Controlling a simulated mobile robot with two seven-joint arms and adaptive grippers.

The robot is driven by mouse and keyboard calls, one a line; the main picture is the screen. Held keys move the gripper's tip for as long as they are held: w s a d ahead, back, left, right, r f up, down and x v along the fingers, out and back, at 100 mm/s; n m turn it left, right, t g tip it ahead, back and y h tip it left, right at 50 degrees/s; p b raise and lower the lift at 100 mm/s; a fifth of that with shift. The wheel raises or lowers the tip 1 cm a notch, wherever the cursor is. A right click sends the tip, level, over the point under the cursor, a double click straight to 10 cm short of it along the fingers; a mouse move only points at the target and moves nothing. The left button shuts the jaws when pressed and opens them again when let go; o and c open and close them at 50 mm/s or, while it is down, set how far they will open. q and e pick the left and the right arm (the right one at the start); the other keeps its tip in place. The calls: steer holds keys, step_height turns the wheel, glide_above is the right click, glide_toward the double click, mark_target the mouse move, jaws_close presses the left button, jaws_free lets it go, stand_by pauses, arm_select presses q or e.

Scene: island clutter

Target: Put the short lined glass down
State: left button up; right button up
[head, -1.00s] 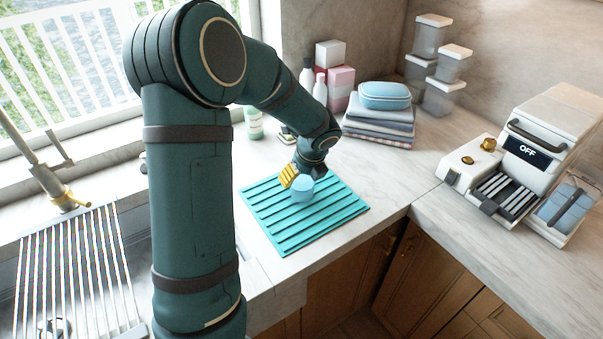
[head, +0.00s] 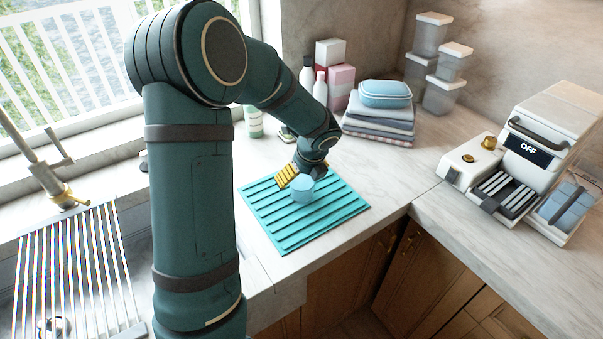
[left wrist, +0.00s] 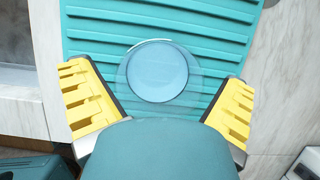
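The short lined glass (head: 302,190) is a small, pale blue, see-through tumbler. It stands upright on the ribbed teal mat (head: 335,215), and its round rim shows from above in the left wrist view (left wrist: 157,71). My right gripper is not in view.
Folded cloths (head: 378,128) with a blue container (head: 385,94) on top, bottles (head: 320,88) and boxes (head: 340,85) stand behind the mat. A coffee machine (head: 540,145) is at right. The sink drying rack (head: 75,270) is at left. Counter right of the mat is clear.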

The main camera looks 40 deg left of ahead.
arm_select(q)
steer(key=v, duration=1.2)
stand_by(0.5)
